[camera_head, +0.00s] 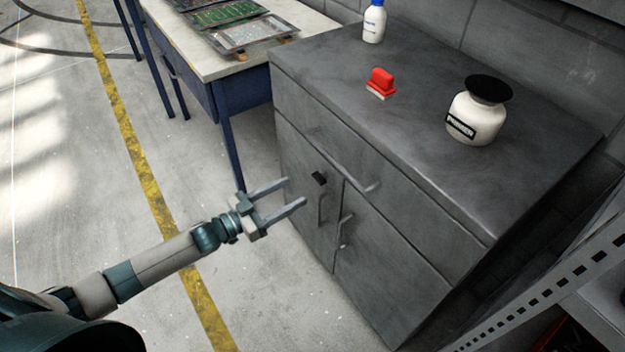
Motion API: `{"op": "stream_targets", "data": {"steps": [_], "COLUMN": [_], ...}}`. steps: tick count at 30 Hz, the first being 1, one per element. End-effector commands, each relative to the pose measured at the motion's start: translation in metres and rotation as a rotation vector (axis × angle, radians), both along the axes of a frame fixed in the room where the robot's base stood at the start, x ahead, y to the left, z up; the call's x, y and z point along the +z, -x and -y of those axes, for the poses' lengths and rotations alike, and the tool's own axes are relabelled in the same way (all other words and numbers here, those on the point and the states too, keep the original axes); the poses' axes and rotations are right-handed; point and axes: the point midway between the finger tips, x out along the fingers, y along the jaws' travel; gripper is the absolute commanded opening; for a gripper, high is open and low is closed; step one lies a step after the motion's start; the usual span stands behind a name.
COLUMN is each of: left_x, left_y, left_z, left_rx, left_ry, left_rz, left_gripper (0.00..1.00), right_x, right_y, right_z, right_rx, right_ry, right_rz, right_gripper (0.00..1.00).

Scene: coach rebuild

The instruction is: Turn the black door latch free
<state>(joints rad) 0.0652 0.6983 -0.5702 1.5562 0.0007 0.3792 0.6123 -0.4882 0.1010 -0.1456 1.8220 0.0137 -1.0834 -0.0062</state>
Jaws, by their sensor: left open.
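The black door latch (319,178) is a small dark block on the upper part of the left door of the grey metal cabinet (400,215). My left gripper (296,192) is open and empty. Its two fingers point right toward the cabinet, and in the picture their tips lie just left of the latch. Whether they touch the door cannot be told, but a gap shows between the fingers and the latch. My right gripper is not in view.
On the cabinet top stand a white bottle with a blue cap (374,22), a red brush-like object (381,82) and a white jar with a black lid (478,112). A workbench (205,63) with circuit boards stands behind left. A perforated metal rack (560,285) is at the right. Floor at left is clear.

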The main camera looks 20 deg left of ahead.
Motion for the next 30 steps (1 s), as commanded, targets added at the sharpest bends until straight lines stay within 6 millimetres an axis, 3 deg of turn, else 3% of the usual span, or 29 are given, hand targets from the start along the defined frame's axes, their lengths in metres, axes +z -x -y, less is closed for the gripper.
{"op": "stream_targets", "data": {"steps": [6, 15, 28, 30], "left_x": [0.001, 0.000, 0.000, 0.000], "left_y": [-0.033, -0.061, -0.066, -0.066], "left_z": [0.025, 0.047, 0.051, 0.051], "left_rx": [0.000, 0.001, 0.000, 0.000], "left_ry": [0.001, 0.000, -0.001, -0.001], "left_rz": [0.002, 0.000, -0.001, -0.001], "left_gripper": [0.56, 0.56, 0.56, 0.42], "right_x": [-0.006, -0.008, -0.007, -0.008], "right_y": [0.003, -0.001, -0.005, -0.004], "right_z": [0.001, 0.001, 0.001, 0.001], "right_rx": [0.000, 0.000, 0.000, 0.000], "right_ry": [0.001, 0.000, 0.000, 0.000], "right_rz": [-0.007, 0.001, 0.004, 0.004], "right_gripper": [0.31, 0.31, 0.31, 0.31]}}
